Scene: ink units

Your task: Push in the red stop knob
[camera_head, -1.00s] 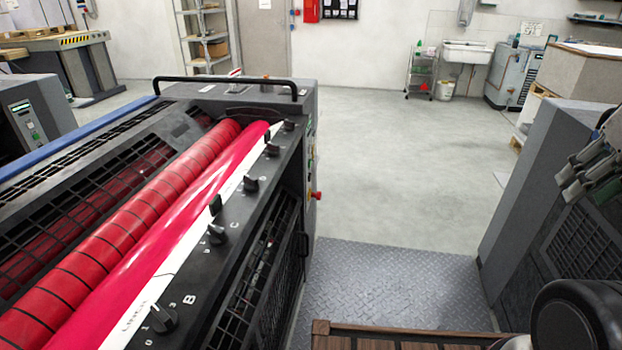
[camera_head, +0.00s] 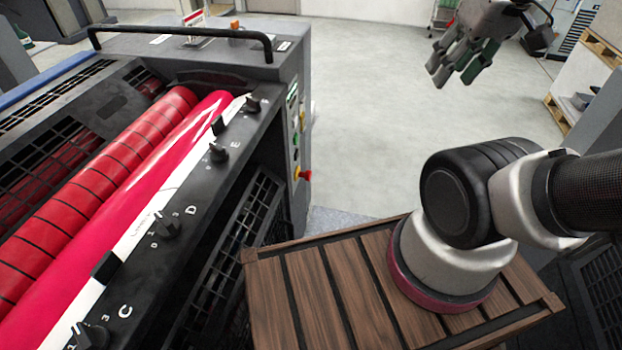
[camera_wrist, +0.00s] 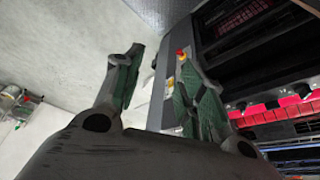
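The red stop knob (camera_head: 304,174) sticks out from the right end face of the ink unit, low on a grey panel with a yellow part at its base. It also shows in the wrist view (camera_wrist: 180,54), between and beyond my fingers. My gripper (camera_head: 455,68) is at the upper right in the head view, well to the right of the knob and apart from it. In the wrist view its two green-padded fingers (camera_wrist: 165,85) stand apart with nothing between them. The gripper is open and empty.
The ink unit's panel carries other buttons (camera_head: 295,140) above the knob. A black handrail (camera_head: 180,31) runs along the unit's far end. Dark control knobs (camera_head: 165,228) line its top edge. The grey floor (camera_head: 360,110) between the unit and my gripper is clear. A pallet stack (camera_head: 590,60) stands at right.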

